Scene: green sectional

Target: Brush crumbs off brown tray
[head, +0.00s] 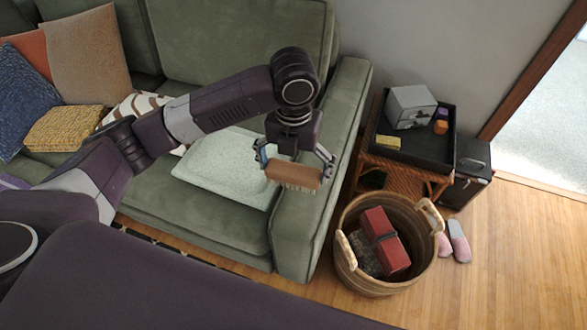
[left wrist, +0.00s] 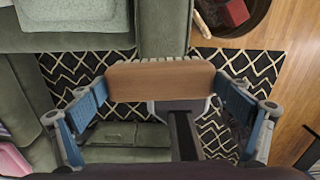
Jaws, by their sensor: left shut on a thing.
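My left gripper (head: 295,167) is shut on a brush (head: 294,177), one finger at each end. The brush has a brown wooden back and pale bristles that point down in the head view. It is held in the air over the sofa's right armrest, and its wooden back fills the space between the fingers in the left wrist view (left wrist: 160,81). A dark, nearly black tray (head: 428,152) sits on a wicker side table right of the sofa. I cannot make out crumbs on it. My right gripper is not in view.
On the tray are a grey box (head: 410,106), a yellow block (head: 388,142) and small orange and purple items (head: 441,127). A wicker basket (head: 350,268) with red things stands in front of the table (head: 395,175). The sofa armrest (head: 304,225) lies below the brush.

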